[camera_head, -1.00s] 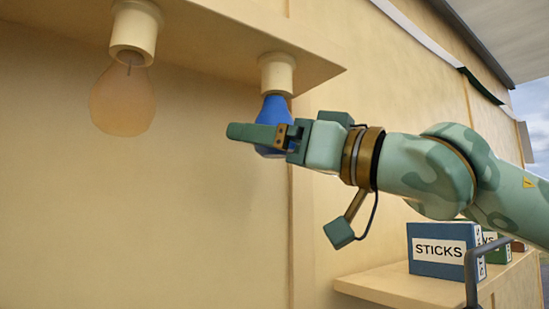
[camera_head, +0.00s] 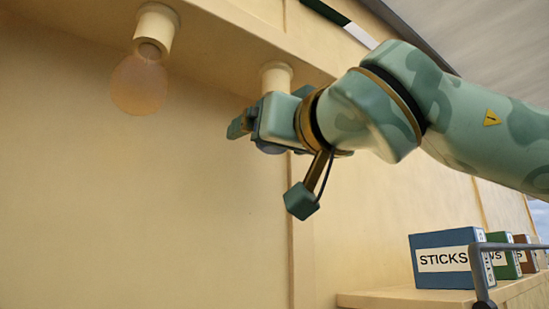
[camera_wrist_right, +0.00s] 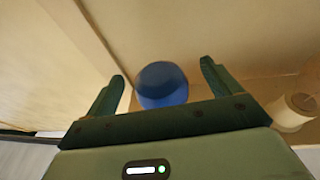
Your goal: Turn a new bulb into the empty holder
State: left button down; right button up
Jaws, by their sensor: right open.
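A cream holder (camera_head: 275,76) hangs under the overhanging ledge. A blue bulb (camera_wrist_right: 162,85) is at its lower end. In the head view my right gripper hides most of the blue bulb, and only a little blue (camera_head: 272,148) shows below the gripper. My right gripper (camera_head: 240,124) is at the blue bulb. In the right wrist view the right gripper (camera_wrist_right: 164,78) is open, with the blue bulb between its fingers and gaps on both sides. To the left, another cream holder (camera_head: 156,27) carries an amber bulb (camera_head: 139,84). My left gripper is out of view.
The ledge (camera_head: 222,50) runs above the bulbs, with a plain wall (camera_head: 130,200) behind. A shelf (camera_head: 400,298) at lower right carries a blue STICKS box (camera_head: 440,260) and other boxes. The right wrist view shows a cream cylinder (camera_wrist_right: 290,114) right of the gripper.

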jog(key=m+h, duration=0.1)
jog(key=m+t+h, duration=0.1)
jog(key=h, duration=0.1)
jog(key=shift+s+a+t, duration=0.1)
jog(key=shift+t, duration=0.2)
jog(key=m+h, duration=0.2)
jog(key=h, duration=0.2)
jog(key=shift+a+r+t, duration=0.1)
jog(key=shift+t, duration=0.3)
jog(key=shift+d, duration=0.3)
jog(key=shift+a, duration=0.25)
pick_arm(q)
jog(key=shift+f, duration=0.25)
pick_arm(e)
jog(key=shift+d, duration=0.1)
jog(key=c, duration=1.2)
jog(key=shift+o, duration=0.2)
